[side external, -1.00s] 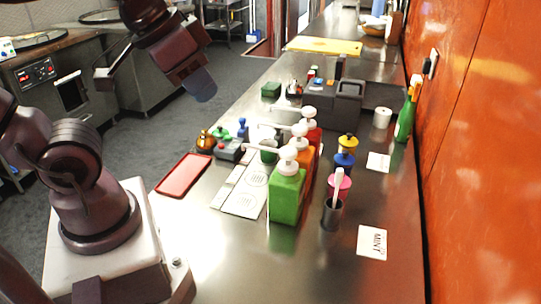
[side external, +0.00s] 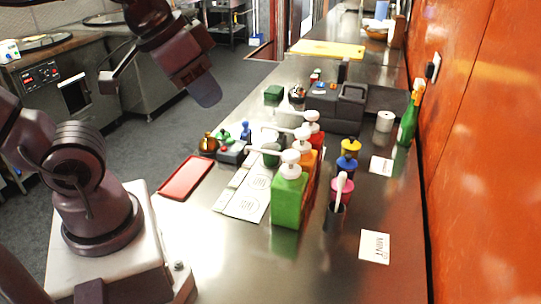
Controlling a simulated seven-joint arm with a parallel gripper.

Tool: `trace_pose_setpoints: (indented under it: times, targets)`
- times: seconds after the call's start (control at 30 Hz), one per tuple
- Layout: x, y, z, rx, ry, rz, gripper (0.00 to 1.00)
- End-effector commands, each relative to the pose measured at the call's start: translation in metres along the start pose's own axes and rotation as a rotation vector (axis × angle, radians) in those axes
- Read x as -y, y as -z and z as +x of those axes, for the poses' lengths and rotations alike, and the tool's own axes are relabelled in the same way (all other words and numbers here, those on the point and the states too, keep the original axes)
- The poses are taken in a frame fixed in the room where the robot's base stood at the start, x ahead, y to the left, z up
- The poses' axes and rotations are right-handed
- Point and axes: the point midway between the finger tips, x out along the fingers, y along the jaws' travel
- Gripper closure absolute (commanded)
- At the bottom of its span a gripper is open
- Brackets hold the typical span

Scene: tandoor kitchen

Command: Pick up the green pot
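A small dark green pot-like cup (side external: 271,155) stands on the steel counter left of the pump bottles, partly hidden by a white pump nozzle. A dark green block-shaped item (side external: 272,95) sits farther back on the counter. I cannot tell for certain which of the two is the green pot. My gripper (side external: 206,94) hangs in the air at upper left, apart from both, with its blue-grey fingertip end pointing down. It is seen side-on, so its opening is hidden. Nothing shows held in it.
Green (side external: 289,198), orange and red pump bottles stand mid-counter, beside a pink-lidded container and a dark cup. A red tray (side external: 186,178) lies at the left edge. A grey caddy (side external: 338,108) and green bottle (side external: 407,122) stand farther back.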

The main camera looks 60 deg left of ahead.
Motion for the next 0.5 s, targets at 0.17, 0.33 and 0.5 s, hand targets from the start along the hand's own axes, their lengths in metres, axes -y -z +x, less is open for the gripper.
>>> trace_pose_setpoints:
  times: [0.17, 0.33, 0.5]
  targets:
    - [0.0, 0.0, 0.0, 0.0, 0.0, 0.0, 0.43]
    - [0.0, 0.0, 0.0, 0.0, 0.0, 0.0, 0.1]
    - [0.0, 0.0, 0.0, 0.0, 0.0, 0.0, 0.1]
